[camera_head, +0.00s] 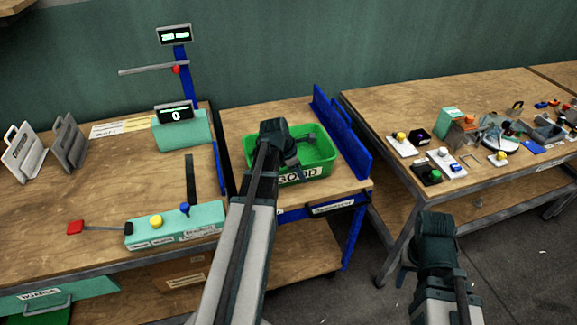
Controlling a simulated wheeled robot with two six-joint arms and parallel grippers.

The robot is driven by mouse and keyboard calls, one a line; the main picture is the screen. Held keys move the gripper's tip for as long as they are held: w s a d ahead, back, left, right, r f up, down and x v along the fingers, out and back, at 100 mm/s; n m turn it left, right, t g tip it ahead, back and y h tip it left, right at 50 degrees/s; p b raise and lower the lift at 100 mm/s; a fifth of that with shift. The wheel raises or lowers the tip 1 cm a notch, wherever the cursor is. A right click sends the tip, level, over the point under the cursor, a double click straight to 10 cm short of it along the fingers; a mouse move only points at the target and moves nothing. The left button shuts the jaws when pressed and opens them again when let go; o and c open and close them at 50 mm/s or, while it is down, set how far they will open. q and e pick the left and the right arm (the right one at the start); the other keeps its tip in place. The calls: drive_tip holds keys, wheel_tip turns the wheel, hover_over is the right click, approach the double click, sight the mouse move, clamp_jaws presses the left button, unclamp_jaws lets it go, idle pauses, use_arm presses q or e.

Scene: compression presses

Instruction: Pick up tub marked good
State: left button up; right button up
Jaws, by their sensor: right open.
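The green tub (321,160) has a white label on its front that reads GOOD, partly covered. It sits upright on the middle wooden table, left of the blue upright panel. My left gripper (281,143) is over the tub's left part and hides its left side. My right gripper (437,228) is open and empty, low in the picture in front of the right table, well apart from the tub.
A blue upright panel (342,132) stands close right of the tub. The left bench (70,215) carries a teal press with a display and a teal control box (175,226). The right table (375,100) holds several small parts. A floor gap separates the middle and right tables.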

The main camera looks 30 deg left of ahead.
use_arm(q)
drive_tip(key=shift+w+d+f, duration=0.1)
drive_tip(key=shift+w+f, duration=0.1)
drive_tip(key=shift+f, duration=0.4)
drive_tip(key=shift+r, duration=0.1)
clamp_jaws()
idle(0.9)
